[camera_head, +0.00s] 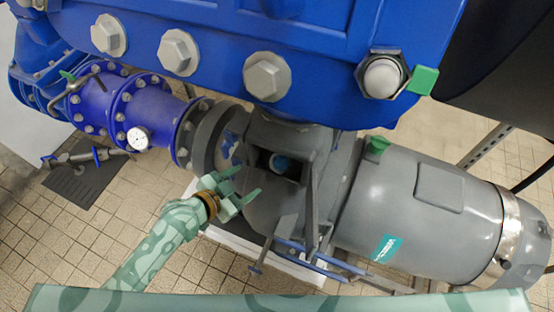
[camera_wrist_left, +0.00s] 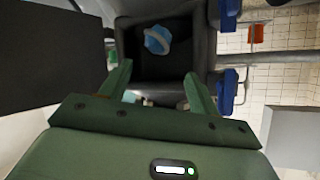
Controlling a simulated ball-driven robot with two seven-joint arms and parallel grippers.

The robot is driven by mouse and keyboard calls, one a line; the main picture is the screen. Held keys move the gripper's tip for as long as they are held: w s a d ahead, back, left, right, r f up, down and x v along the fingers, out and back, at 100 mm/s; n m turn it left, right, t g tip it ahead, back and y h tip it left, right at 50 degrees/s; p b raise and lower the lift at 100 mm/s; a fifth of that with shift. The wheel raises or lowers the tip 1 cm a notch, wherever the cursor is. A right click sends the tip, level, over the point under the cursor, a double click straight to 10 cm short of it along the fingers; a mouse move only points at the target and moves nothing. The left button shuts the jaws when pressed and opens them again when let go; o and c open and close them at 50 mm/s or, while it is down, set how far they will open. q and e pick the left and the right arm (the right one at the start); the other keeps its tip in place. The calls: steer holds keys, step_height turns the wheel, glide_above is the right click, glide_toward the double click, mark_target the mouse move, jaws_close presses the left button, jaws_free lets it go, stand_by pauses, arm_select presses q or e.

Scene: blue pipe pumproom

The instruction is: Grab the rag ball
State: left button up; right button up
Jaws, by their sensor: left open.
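The rag ball (camera_head: 280,164) is a small blue and pale ball inside a dark opening in the grey pump housing (camera_head: 268,207). In the left wrist view the rag ball (camera_wrist_left: 158,40) lies in a dark, box-like recess, beyond the fingertips. My left gripper (camera_head: 243,184) is open and empty, to the left of and a little below the opening in the head view. Its two green fingers (camera_wrist_left: 158,72) spread apart below the ball in the wrist view, not touching it. My right gripper is not in view.
A grey motor (camera_head: 430,215) extends right of the opening, and a blue casing with big bolts (camera_head: 267,76) hangs above. A grey upright bar (camera_head: 312,195) stands just right of the opening. A blue flanged pipe with a gauge (camera_head: 138,138) is at left. Tiled floor is free at lower left.

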mark_target(277, 164)
arm_select(q)
steer(key=b+x, duration=0.3)
steer(key=x, duration=0.6)
steer(key=shift+w+d+f, duration=0.15)
steer(key=shift+f, duration=0.2)
steer(key=b+x, duration=0.1)
steer(key=x, duration=0.1)
steer(key=b+x, duration=0.1)
steer(key=x, duration=0.1)
steer(key=shift+d+f, duration=0.3)
steer(key=shift+f, duration=0.1)
steer(key=shift+w+d, duration=0.1)
steer(key=shift+w, duration=0.1)
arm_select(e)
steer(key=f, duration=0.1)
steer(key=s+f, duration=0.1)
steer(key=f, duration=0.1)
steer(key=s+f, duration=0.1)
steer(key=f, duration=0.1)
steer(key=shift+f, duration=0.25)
arm_select(q)
steer(key=c, duration=0.8)
